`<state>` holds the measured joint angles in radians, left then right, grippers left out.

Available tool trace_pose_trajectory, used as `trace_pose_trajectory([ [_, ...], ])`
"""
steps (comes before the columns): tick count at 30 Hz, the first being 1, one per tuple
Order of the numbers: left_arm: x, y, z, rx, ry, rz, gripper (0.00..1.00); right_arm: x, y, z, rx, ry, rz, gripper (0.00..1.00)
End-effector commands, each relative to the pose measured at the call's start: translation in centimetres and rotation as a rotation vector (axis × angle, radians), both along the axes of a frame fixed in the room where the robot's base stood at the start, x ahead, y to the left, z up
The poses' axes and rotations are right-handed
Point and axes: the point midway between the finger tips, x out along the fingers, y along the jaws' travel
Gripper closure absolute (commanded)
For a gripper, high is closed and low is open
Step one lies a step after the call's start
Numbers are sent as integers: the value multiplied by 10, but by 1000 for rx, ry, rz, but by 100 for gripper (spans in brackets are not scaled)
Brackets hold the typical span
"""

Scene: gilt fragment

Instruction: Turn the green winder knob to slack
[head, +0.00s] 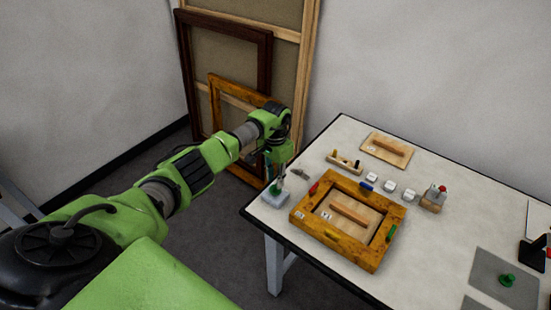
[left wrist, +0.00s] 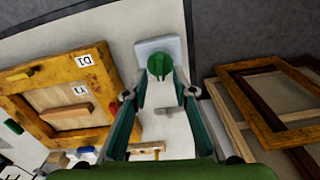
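The green winder knob (head: 275,188) sits on a pale grey block (head: 276,199) at the near left corner of the table. In the left wrist view the knob (left wrist: 159,66) is round with a raised ridge across its top, on its grey plate (left wrist: 172,46). My left gripper (head: 287,177) is above that corner, beside the knob. In the left wrist view its two fingers (left wrist: 160,93) are spread apart with nothing between them, and the knob shows just beyond the tips. No slack marking can be read. My right gripper is not in view.
A wooden frame (head: 334,248) with coloured clips lies right of the knob. A wooden block with pegs (head: 344,161), white cubes (head: 390,186) and another green knob on a grey mat (head: 507,280) are farther off. Large frames (head: 228,27) lean on the wall.

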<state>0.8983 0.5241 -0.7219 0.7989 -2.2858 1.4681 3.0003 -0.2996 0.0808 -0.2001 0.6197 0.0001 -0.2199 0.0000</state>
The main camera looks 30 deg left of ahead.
Motion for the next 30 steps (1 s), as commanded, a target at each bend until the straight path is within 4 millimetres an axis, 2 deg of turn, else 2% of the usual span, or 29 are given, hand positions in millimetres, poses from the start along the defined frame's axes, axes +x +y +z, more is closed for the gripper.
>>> trace_pose_trajectory([
  [1,2,-1,14,-3,-5,-3,75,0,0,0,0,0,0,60],
  [6,2,0,52,-1,-6,-1,75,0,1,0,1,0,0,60],
  [12,2,0,83,0,-5,-1,75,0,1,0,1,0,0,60],
  [18,1,0,94,-1,-3,-1,75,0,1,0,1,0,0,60],
  [27,1,0,94,0,-3,-4,75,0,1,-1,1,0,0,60],
  [30,3,2,93,2,-17,-56,75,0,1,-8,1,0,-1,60],
])
